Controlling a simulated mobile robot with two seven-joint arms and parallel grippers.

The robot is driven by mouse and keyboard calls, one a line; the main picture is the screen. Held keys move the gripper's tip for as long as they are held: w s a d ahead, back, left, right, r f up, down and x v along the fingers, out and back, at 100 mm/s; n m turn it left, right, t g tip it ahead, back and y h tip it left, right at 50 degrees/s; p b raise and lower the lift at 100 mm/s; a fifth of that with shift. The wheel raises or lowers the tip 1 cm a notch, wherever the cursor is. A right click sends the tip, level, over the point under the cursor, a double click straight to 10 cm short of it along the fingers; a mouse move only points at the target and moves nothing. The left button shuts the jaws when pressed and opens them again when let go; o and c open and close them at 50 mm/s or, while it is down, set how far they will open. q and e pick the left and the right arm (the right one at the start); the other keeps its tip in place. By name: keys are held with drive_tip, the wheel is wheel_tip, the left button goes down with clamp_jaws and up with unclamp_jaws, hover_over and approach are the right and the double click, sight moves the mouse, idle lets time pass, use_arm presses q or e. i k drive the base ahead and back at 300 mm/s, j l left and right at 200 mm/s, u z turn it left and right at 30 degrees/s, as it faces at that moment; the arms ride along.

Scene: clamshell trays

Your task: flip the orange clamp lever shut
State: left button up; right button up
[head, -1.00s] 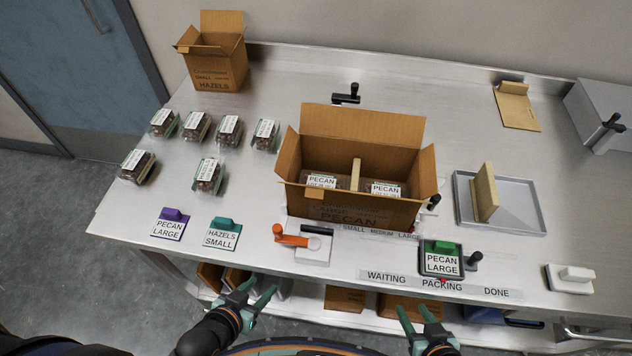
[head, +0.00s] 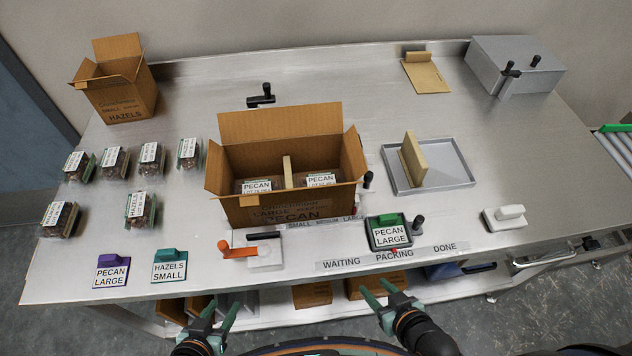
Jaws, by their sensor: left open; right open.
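The orange clamp lever (head: 238,251) sticks out to the left from a white clamp base (head: 264,258) at the table's front edge. Its dark pivot end lies on the base, just in front of the open pecan box (head: 290,207). My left gripper (head: 221,312) is open and empty, below and in front of the lever, apart from it. My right gripper (head: 380,292) is open and empty in front of the table edge, to the right of the clamp.
The pecan box holds labelled packs and a divider. A green-handled PECAN LARGE card (head: 390,235) sits right of the clamp. Purple (head: 112,271) and teal (head: 170,266) cards lie to its left. Several clamshells stand behind them. A grey tray (head: 445,181) is at right.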

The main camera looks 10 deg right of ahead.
sight(263, 250)
drive_tip(key=k+j+z, duration=0.25)
drive_tip(key=j, duration=0.35)
drive_tip(key=k+j+z, duration=0.3)
drive_tip(key=k+j, duration=0.2)
